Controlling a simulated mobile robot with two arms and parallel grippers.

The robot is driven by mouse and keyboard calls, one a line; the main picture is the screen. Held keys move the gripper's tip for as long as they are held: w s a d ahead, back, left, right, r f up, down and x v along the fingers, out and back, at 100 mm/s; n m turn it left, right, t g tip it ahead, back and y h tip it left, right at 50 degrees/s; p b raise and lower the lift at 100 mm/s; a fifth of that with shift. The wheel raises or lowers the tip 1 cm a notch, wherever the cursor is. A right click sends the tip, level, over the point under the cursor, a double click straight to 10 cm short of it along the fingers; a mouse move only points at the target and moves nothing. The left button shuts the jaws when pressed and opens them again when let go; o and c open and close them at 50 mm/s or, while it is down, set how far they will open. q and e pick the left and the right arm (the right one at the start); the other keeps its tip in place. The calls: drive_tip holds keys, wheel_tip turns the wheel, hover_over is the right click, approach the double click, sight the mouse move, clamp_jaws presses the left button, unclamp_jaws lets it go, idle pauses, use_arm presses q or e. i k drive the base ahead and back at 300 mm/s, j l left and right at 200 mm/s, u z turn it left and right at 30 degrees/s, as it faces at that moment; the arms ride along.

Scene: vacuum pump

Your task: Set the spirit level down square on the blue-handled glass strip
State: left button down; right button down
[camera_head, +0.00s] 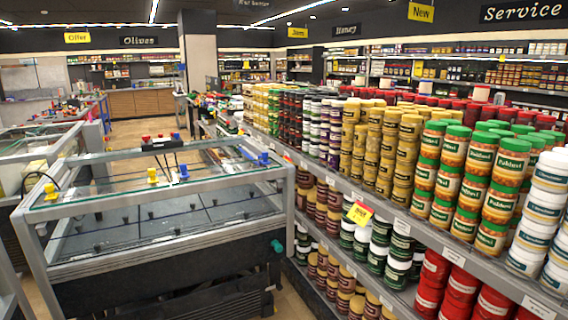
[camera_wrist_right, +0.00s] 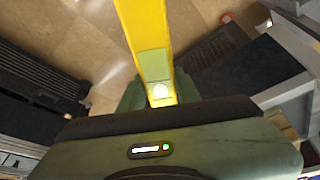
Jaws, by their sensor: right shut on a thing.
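The spirit level (camera_wrist_right: 147,38) is a yellow bar with a round pale vial, seen in the right wrist view. My right gripper (camera_wrist_right: 160,102) is shut on one end of it, and the bar extends away from the gripper toward the top edge. Neither the level nor either gripper shows in the head view. The blue-handled glass strip (camera_head: 225,164) lies on the glass top of the metal-framed cabinet, with blue handles (camera_head: 262,158) toward its right part. The strip's edges are hard to tell from the other glass.
Yellow handles (camera_head: 153,176) and red handles (camera_head: 146,138) stand elsewhere on the same glass top. A long shelf (camera_head: 345,190) packed with jars and cans runs along the right. Tan floor (camera_wrist_right: 92,35) shows below the level. An aisle is open behind the cabinet.

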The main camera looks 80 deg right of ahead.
sight(226, 169)
drive_tip(key=i+l+z, duration=0.15)
drive_tip(key=l+z, duration=0.2)
drive_tip(key=i+l+z, duration=0.15)
drive_tip(key=l+z, duration=0.2)
drive_tip(key=l, duration=0.15)
drive_tip(key=i+l+z, duration=0.25)
drive_tip(key=z, duration=0.15)
drive_tip(key=i+l+z, duration=0.35)
drive_tip(key=k+l, duration=0.05)
drive_tip(key=k, duration=0.05)
